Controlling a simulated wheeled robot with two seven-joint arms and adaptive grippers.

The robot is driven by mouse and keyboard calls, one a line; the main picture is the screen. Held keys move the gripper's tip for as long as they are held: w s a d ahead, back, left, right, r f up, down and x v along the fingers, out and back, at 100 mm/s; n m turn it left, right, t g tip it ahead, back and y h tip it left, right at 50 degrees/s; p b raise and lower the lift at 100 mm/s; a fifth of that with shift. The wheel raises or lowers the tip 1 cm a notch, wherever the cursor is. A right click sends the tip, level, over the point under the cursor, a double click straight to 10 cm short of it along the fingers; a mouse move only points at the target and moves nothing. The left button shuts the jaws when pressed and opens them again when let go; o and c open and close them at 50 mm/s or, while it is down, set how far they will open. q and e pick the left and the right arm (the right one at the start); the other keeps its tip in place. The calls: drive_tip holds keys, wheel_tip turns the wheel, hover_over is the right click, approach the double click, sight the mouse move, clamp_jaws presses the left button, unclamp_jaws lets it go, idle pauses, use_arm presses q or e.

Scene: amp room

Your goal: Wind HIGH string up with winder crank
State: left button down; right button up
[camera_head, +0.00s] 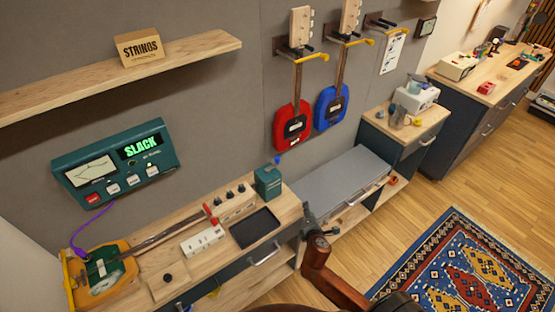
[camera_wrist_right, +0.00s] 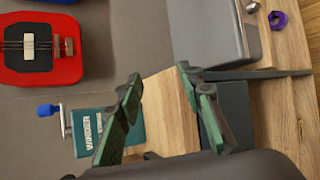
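The winder, a teal box (camera_head: 268,183), stands at the back right end of the workbench. In the right wrist view the box (camera_wrist_right: 85,132) reads WINDER, and its crank with a blue knob (camera_wrist_right: 47,109) sticks out to the left. An orange guitar (camera_head: 103,280) lies on the bench at the far left, its neck pointing right. A teal tuner panel (camera_head: 118,160) on the wall reads SLACK. My right gripper (camera_head: 312,218) is in front of the bench's right end. Its green-padded fingers (camera_wrist_right: 160,76) are apart and empty, one partly overlapping the winder. My left gripper is not in view.
A dark tray (camera_head: 255,228), a white box (camera_head: 203,241) and a knob block (camera_head: 233,204) stand on the bench. A grey-topped low unit (camera_head: 342,178) is to the right. Red (camera_head: 292,128) and blue (camera_head: 331,108) guitars hang on the wall. Open floor lies right.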

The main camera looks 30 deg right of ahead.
drive_tip(key=w+r+n+t, duration=0.3)
drive_tip(key=w+r+n, duration=0.3)
drive_tip(key=r, duration=0.1)
drive_tip(key=n+t+y, duration=0.2)
drive_tip(key=n+t, duration=0.2)
drive_tip(key=n, duration=0.6)
approach(278, 161)
drive_tip(key=x, duration=0.4)
drive_tip(key=shift+w+d+r+n, duration=0.1)
drive_tip(key=shift+w+r+n, duration=0.05)
drive_tip(key=shift+r+n, duration=0.15)
drive_tip(key=x, duration=0.7)
drive_tip(key=shift+f+b, duration=0.25)
drive_tip(key=shift+b, duration=0.05)
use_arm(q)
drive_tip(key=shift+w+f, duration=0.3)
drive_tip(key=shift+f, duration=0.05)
use_arm(e)
clamp_jaws()
